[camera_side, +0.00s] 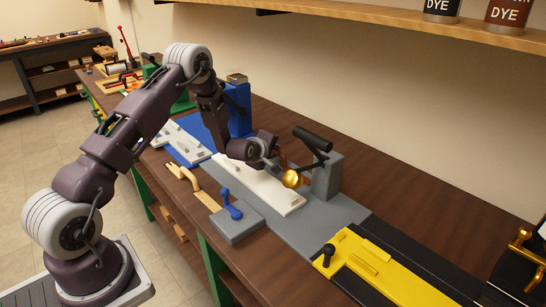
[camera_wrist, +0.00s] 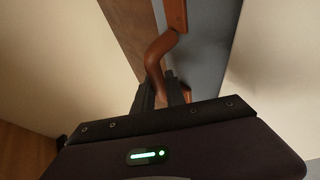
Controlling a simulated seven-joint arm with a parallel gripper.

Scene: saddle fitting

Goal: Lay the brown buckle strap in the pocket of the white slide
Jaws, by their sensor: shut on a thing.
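My gripper (camera_wrist: 160,94) is shut on the brown buckle strap (camera_wrist: 155,55), which rises bent from between the dark fingers in the wrist view. A wider brown piece (camera_wrist: 176,14) shows above it, against grey. In the side view my gripper (camera_side: 276,166) is above the far edge of the white slide (camera_side: 283,199), beside the gold knob. Only a thin brown sliver of the strap (camera_side: 284,160) shows there. The slide lies on a grey base on the bench. Its pocket is not clearly visible, and I cannot tell whether the strap touches it.
A grey block (camera_side: 328,178) with a black-handled lever and a gold knob (camera_side: 292,179) stands close right of my gripper. A grey block with a blue lever (camera_side: 232,206) is in front. A yellow slide (camera_side: 365,262) lies to the right. A blue post (camera_side: 238,108) stands behind left.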

